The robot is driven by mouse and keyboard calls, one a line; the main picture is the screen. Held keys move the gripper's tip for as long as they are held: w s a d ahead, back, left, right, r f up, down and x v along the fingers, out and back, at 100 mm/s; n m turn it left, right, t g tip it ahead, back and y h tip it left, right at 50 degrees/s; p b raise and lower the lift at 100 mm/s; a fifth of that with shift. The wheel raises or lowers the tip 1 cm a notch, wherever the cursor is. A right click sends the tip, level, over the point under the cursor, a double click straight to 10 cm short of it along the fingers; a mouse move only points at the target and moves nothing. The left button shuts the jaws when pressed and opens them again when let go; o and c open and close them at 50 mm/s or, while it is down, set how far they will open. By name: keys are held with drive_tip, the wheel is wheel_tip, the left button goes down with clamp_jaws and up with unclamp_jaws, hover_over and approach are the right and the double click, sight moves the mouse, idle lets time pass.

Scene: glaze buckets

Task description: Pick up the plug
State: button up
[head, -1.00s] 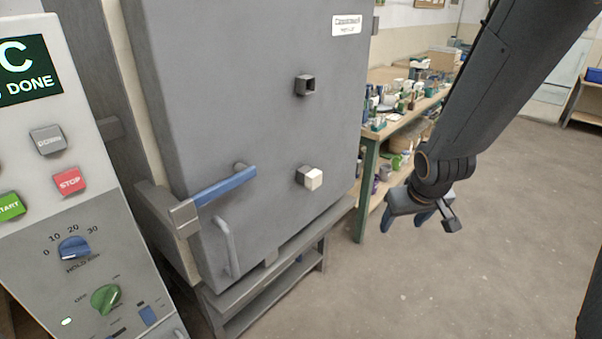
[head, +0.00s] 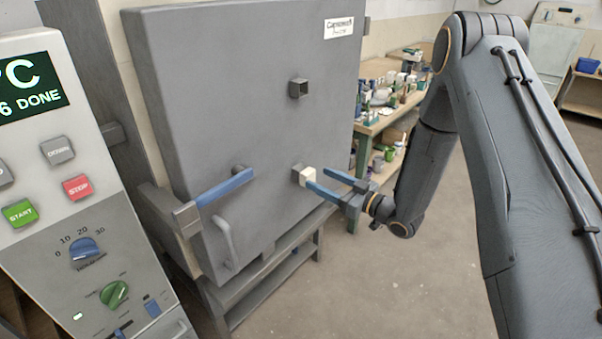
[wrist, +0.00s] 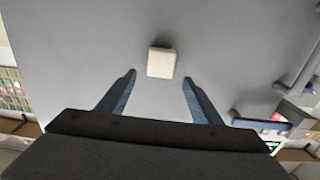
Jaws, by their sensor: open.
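The plug (head: 308,178) is a small off-white block set in the lower of two square ports on the grey kiln door (head: 240,110). In the wrist view the plug (wrist: 162,62) lies just beyond the fingertips and between their lines, slightly nearer the right finger. My gripper (head: 318,182) is open and empty, with its two blue fingers pointing at the door. In the wrist view my gripper (wrist: 160,76) shows a wide gap between the fingers. In the head view one fingertip overlaps the plug's edge; I cannot tell if they touch.
The upper port (head: 298,88) is an open dark square. A blue-handled latch (head: 225,188) and a grey pull handle (head: 225,240) stick out at the door's left. A control panel (head: 80,200) stands at far left. A cluttered shelf (head: 385,110) stands behind my arm.

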sight(312, 174)
drive_tip(key=p+x, duration=0.2)
drive_tip(key=x, duration=0.4)
drive_tip(key=shift+s+r+p, duration=0.1)
drive_tip(key=shift+p, duration=0.25)
drive_tip(key=shift+w+a, duration=0.4)
drive_tip(key=shift+a, duration=0.05)
drive_tip(key=c, duration=1.2)
